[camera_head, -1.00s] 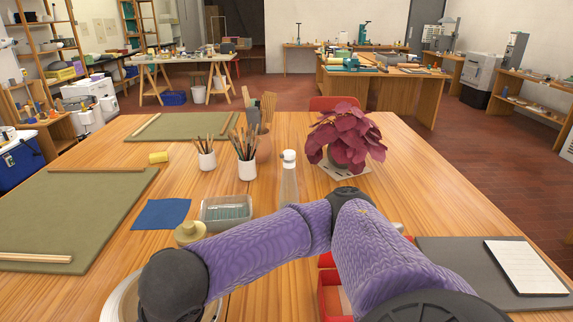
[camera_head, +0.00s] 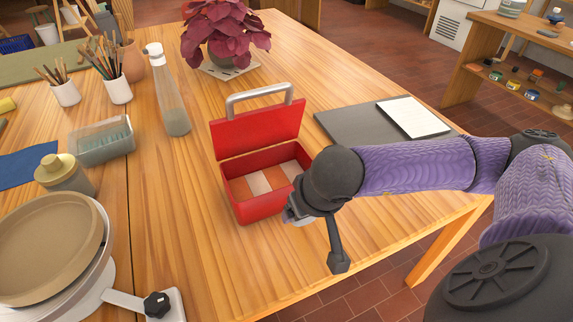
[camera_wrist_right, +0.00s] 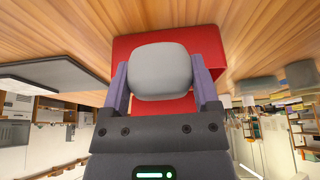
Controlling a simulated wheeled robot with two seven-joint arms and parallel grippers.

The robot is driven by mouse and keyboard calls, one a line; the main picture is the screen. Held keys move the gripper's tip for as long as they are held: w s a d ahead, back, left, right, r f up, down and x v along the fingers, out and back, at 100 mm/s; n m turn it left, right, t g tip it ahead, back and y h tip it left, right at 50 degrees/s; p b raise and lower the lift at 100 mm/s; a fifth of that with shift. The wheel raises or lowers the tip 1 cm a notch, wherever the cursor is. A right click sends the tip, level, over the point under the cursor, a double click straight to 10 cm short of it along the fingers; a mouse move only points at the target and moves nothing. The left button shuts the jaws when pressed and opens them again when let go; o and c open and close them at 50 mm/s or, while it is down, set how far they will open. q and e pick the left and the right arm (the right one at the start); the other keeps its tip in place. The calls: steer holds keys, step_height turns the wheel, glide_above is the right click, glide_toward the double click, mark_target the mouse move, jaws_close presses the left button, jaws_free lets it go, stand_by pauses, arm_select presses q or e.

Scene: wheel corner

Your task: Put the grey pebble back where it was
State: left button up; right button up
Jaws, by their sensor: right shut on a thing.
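The grey pebble (camera_wrist_right: 160,72), smooth and rounded, sits between the two fingers of my right gripper (camera_wrist_right: 161,78) in the right wrist view. The gripper is shut on it. A red box (camera_head: 262,200) stands on the table with its lid up and a grey handle on the lid; it also shows behind the pebble in the wrist view (camera_wrist_right: 208,50). Inside the box lie orange-brown and pale pieces. In the head view my right gripper (camera_head: 297,213) is at the box's right front side, mostly hidden by my wrist; the pebble is hard to make out there. My left gripper is not in view.
A grey mat (camera_head: 350,124) with a white pad (camera_head: 413,118) lies right of the box. A bottle (camera_head: 170,95), a potted plant (camera_head: 224,35) and a clear container (camera_head: 102,142) stand behind and left. A pottery wheel (camera_head: 50,245) is at the left front. Table between wheel and box is clear.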

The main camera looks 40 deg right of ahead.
steer(key=b, duration=0.3)
glide_toward(268, 182)
steer(key=w, duration=0.1)
steer(key=shift+w+d+r, duration=0.25)
steer(key=shift+w+r, duration=0.1)
steer(key=shift+w, duration=0.25)
step_height(268, 182, down, 3)
steer(key=shift+s+r+b, duration=0.15)
steer(key=shift+r+b, duration=0.1)
steer(key=shift+b, duration=0.15)
step_height(268, 182, down, 4)
steer(key=shift+f+b, duration=0.1)
steer(key=shift+b, duration=0.8)
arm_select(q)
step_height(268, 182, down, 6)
arm_select(e)
steer(key=shift+w+f, duration=0.15)
steer(key=shift+w, duration=0.05)
steer(key=shift+d, duration=0.1)
steer(key=o, duration=1.3)
steer(key=shift+o, duration=0.2)
steer(key=shift+r, duration=0.5)
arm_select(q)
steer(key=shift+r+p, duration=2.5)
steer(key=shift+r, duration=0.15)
arm_select(e)
steer(key=v, duration=1.1)
steer(key=shift+s+r, duration=0.15)
steer(key=shift+s, duration=0.1)
